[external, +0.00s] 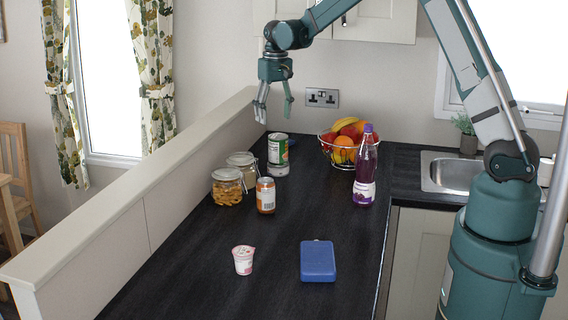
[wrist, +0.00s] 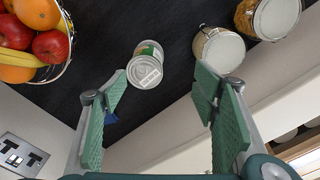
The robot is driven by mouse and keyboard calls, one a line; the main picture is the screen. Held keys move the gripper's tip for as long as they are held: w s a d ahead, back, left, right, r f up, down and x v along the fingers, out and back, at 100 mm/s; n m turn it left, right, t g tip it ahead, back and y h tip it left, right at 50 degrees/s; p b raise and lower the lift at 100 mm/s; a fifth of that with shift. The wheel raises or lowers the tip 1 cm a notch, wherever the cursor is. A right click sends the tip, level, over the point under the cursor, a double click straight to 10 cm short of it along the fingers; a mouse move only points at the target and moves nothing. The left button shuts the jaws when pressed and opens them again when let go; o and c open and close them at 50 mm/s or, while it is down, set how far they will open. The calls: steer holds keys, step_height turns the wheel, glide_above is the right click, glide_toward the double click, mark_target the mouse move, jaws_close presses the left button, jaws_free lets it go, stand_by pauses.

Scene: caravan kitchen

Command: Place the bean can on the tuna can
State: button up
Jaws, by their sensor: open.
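The bean can (external: 278,149), with a green and white label, stands upright at the back of the dark counter. It appears to rest on a low, pale can, which looks like the tuna can (external: 278,169). In the wrist view the bean can's silver lid (wrist: 147,72) faces me, with some green label behind it; the tuna can cannot be made out there. My gripper (external: 274,117) is open and empty just above the bean can, apart from it. In the wrist view the fingers (wrist: 162,84) are spread wide, with the can beyond their tips.
Two glass jars (external: 227,187) and an orange-labelled jar (external: 265,196) stand in front and left. A fruit basket (external: 347,145) and purple bottle (external: 365,170) are to the right. A pink-white cup (external: 243,260) and blue box (external: 318,262) are nearer. A low wall (external: 150,215) borders the left.

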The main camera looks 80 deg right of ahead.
steer(key=s+a+r+n+t, duration=0.1)
steer(key=s+a+r, duration=0.2)
steer(key=a+r, duration=0.5)
steer(key=s+a+r+n+t+h, duration=0.1)
steer(key=s+a+r+n, duration=0.2)
steer(key=a, duration=0.9)
steer(key=s+a+r+t, duration=0.1)
steer(key=s+a+r, duration=0.2)
steer(key=a+r, duration=0.55)
steer(key=s+a+f+n+t, duration=0.2)
steer(key=s+a, duration=0.9)
steer(key=a, duration=0.1)
steer(key=s+a+f+n+t+y, duration=0.1)
steer(key=s+a+n, duration=0.1)
steer(key=s+a, duration=1)
steer(key=shift+s+a+f+n+t, duration=0.15)
steer(key=shift+a+f+n+t, duration=0.15)
steer(key=shift+f+t, duration=0.1)
